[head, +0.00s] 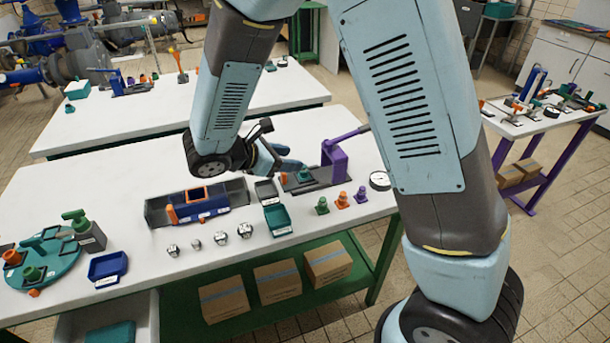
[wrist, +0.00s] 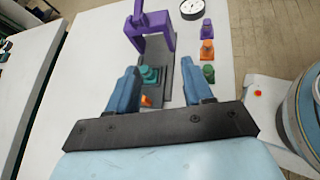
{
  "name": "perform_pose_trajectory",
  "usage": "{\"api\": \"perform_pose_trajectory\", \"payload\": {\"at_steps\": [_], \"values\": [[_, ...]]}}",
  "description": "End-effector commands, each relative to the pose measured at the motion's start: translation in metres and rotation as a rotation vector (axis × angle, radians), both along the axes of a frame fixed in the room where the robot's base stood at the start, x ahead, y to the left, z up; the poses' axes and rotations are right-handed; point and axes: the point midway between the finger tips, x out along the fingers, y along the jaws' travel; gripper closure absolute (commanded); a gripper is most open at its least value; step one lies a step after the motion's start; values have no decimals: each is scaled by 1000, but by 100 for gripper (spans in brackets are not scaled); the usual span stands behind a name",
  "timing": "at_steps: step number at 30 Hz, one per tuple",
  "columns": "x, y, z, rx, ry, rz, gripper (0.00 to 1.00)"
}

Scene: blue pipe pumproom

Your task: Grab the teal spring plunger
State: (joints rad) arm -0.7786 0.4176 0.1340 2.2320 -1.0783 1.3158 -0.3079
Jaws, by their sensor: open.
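A teal stepped piece, which looks like the spring plunger (wrist: 149,75), stands on a dark grey base plate (wrist: 186,80) beside a purple press frame (wrist: 152,38). In the head view the teal plunger (head: 304,174) is on the same base, to the left of the purple frame (head: 335,160). My gripper (wrist: 163,68) is open, with blue fingers apart on either side of the view of the plunger. Nothing is between the pads that I can see held. In the head view my gripper (head: 280,160) is just behind and left of the plunger, partly hidden by my wrist.
A small orange part (wrist: 146,101) is close to the plunger. Green (head: 321,206), orange (head: 342,200) and purple (head: 361,194) pieces stand in a row to the right. A teal tray (head: 278,219) and a blue fixture (head: 200,205) lie left. A gauge (head: 380,181) is at right.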

Motion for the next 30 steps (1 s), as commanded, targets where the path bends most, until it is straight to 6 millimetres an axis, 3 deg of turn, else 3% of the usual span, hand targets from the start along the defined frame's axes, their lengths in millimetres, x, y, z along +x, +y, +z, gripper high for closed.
{"api": "perform_pose_trajectory", "payload": {"at_steps": [1, 6, 11, 30], "values": [[-1, 14, -12, -42, 14, 55, 49], [-2, 47, -36, -136, 35, 187, 49], [-3, 59, -47, -174, 43, 241, 49], [49, 4, -79, -178, 44, 247, 49]]}}
